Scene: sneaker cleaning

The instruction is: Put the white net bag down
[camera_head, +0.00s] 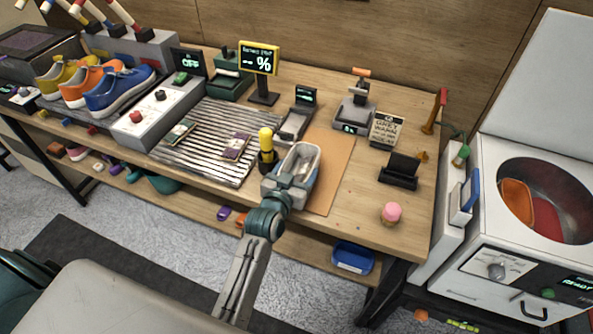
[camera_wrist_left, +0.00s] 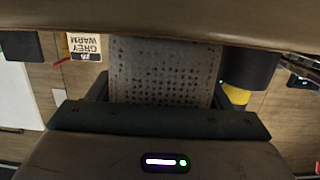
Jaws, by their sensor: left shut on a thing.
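My left gripper (camera_head: 291,177) is above the front middle of the wooden workbench. It is shut on the white net bag (camera_head: 302,158), a pale pouch with a rounded rim. In the left wrist view the bag (camera_wrist_left: 165,72) shows as a grey dotted panel between the dark jaws. The gripper covers part of the bag, and I cannot tell if its underside touches the bench. My right gripper is not in view.
A tan mat (camera_head: 328,188) lies right of the bag. A black and yellow bottle (camera_head: 266,153) stands close on its left. A striped mat (camera_head: 208,112) lies further left. A pink-topped item (camera_head: 391,212) stands front right, and an open washer (camera_head: 530,235) is beyond the bench.

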